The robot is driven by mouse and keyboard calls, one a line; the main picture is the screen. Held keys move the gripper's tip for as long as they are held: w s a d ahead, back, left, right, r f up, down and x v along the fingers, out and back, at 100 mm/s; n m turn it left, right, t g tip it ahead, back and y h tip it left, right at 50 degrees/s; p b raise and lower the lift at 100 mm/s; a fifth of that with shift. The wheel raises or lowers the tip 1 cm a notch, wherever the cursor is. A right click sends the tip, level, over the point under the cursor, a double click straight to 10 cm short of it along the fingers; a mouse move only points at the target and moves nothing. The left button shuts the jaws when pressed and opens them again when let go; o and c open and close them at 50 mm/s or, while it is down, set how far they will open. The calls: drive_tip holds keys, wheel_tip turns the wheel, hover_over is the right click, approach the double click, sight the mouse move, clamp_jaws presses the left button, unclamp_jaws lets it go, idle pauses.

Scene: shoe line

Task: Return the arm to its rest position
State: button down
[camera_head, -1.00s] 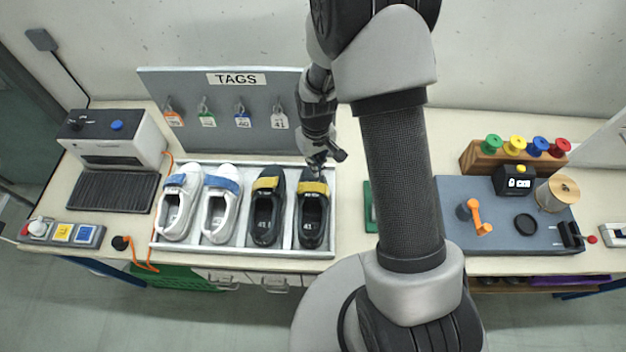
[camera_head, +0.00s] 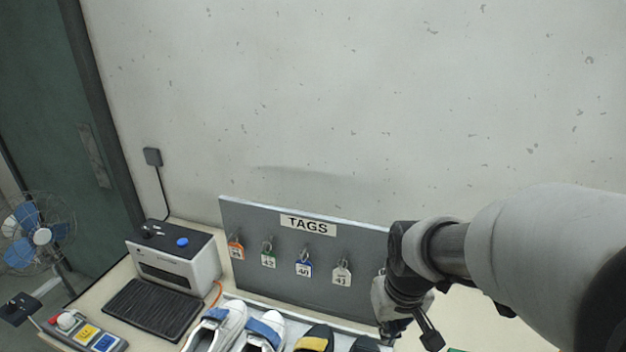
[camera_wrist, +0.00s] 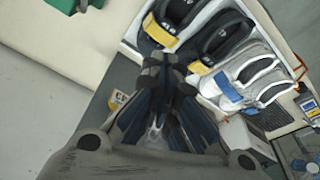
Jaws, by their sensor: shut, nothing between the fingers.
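My gripper (camera_head: 396,330) is low in the head view, in front of the right end of the tag board, with my arm reaching in from the right. In the wrist view the gripper (camera_wrist: 168,72) has its fingers together, with nothing seen between them. It is apart from the shoes. A dark shoe with a yellow strap (camera_wrist: 165,28) lies just beyond the fingertips in the picture.
The grey TAGS board (camera_head: 262,212) carries several hanging tags. A white shoe (camera_head: 232,322) and others stand in the tray (camera_wrist: 132,38). A boxy machine (camera_head: 172,265), button panel (camera_head: 85,335) and fan (camera_head: 40,237) are at left. The wall above is clear.

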drive_tip(key=s+m+t+b, duration=0.1)
drive_tip(key=s+t+b, duration=0.1)
drive_tip(key=s+b, duration=0.6)
drive_tip(key=s+r, duration=0.1)
drive_tip(key=s, duration=0.6)
drive_tip(key=shift+s, duration=0.35)
